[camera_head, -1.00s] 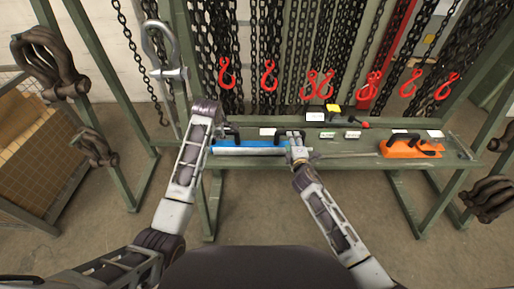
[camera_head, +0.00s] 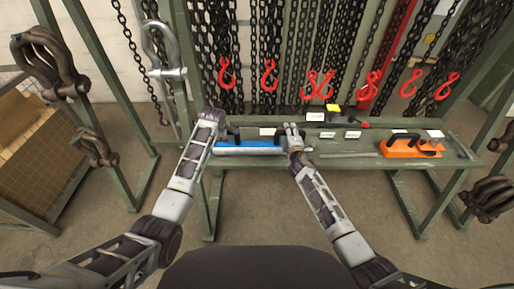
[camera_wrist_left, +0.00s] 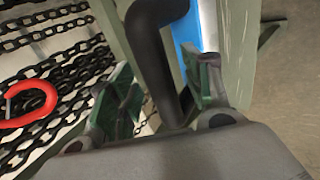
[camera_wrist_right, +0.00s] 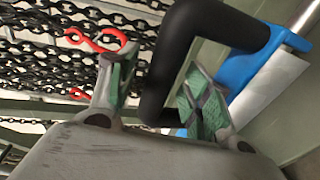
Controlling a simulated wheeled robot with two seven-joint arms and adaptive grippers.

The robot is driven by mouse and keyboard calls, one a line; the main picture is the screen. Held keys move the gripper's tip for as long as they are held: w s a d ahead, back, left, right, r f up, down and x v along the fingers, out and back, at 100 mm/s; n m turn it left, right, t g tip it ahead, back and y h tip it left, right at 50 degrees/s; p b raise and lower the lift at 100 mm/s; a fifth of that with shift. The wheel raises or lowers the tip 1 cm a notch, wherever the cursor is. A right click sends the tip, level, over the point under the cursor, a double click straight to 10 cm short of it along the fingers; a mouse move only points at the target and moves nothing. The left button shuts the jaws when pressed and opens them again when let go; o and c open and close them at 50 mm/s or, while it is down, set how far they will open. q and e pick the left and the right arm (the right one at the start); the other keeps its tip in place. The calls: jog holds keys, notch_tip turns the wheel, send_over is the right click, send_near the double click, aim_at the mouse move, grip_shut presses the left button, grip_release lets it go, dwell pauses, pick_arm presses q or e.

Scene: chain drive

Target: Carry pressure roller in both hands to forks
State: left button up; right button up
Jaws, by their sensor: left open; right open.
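The pressure roller (camera_head: 250,147) is a blue bar with a black handle at each end, lying on the green shelf. My left gripper (camera_head: 228,131) is at its left handle. In the left wrist view the open left jaws (camera_wrist_left: 160,86) stand on either side of the black handle (camera_wrist_left: 152,42). My right gripper (camera_head: 294,131) is at the right handle. In the right wrist view the open right jaws (camera_wrist_right: 158,84) stand on either side of that handle (camera_wrist_right: 172,60); finger contact is unclear. I cannot identify any forks.
An orange tool (camera_head: 408,148) with a black handle lies on the shelf's right part. Chains with red hooks (camera_head: 268,76) hang behind. Large shackles (camera_head: 45,60) hang at the left.

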pick_arm(q)
jog(key=shift+w+f, duration=0.1)
jog(key=shift+f, duration=0.05)
pick_arm(e)
jog(key=shift+w, duration=0.2)
pick_arm(q)
grip_shut()
pick_arm(e)
grip_shut()
pick_arm(q)
jog(key=shift+w+r, duration=0.15)
jog(key=shift+r, duration=0.05)
pick_arm(e)
jog(key=shift+w+r, duration=0.1)
jog(key=shift+r, duration=0.1)
